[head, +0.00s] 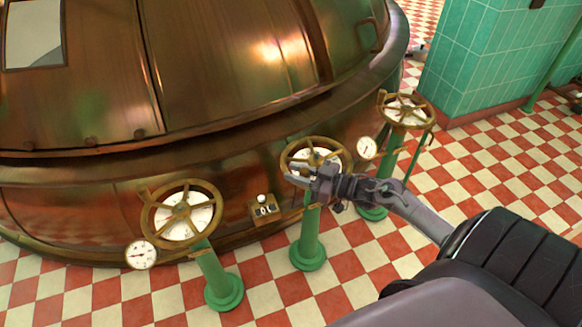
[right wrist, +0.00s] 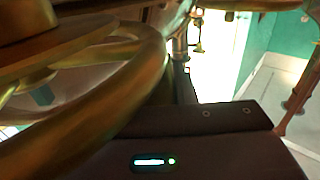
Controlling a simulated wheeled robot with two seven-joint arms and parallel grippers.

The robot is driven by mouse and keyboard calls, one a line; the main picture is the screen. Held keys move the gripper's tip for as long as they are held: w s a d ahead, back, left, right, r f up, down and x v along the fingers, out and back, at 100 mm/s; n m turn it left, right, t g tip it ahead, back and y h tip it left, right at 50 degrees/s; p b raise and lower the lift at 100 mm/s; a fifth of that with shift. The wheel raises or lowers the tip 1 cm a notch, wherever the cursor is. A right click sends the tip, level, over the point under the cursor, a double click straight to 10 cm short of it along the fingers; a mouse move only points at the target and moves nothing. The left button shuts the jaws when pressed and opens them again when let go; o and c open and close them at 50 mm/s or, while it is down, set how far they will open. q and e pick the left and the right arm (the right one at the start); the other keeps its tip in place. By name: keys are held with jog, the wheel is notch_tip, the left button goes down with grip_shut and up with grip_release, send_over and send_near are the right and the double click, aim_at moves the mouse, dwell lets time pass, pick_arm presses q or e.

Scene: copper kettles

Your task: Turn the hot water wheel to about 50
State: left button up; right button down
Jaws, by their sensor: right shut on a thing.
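Three brass wheels with white dials stand on green posts along the copper kettle: a left wheel (head: 182,210), a middle wheel (head: 325,152) and a right wheel (head: 405,110). I cannot read which one is hot water, nor their dial numbers. My right gripper (head: 303,175) is at the near side of the middle wheel, shut on its rim. The gripper and wrist cover part of the near rim and dial. In the right wrist view, the brass rim (right wrist: 125,85) runs close past the dark gripper body; the fingertips are not clear there. My left gripper is out of view.
The large copper kettle (head: 220,75) fills the back left. A small switch box (head: 265,208) sits between the left and middle wheels. Round gauges (head: 141,254) (head: 367,148) are beside the wheels. A green tiled pillar (head: 465,60) stands at the back right. Checkered floor is open at right.

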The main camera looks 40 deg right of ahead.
jog(key=shift+s+d+n+y, duration=0.1)
jog(key=shift+s+n+y, duration=0.2)
jog(key=shift+y, duration=0.1)
jog(key=shift+s+d+f, duration=0.1)
jog(key=shift+s+d, duration=0.1)
jog(key=shift+s, duration=0.3)
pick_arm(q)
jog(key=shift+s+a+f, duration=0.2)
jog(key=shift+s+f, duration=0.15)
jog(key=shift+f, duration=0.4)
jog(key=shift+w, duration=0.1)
pick_arm(e)
jog(key=c, duration=1.6)
grip_release()
jog(key=shift+f, duration=0.1)
jog(key=o, duration=0.4)
jog(key=shift+s, duration=0.1)
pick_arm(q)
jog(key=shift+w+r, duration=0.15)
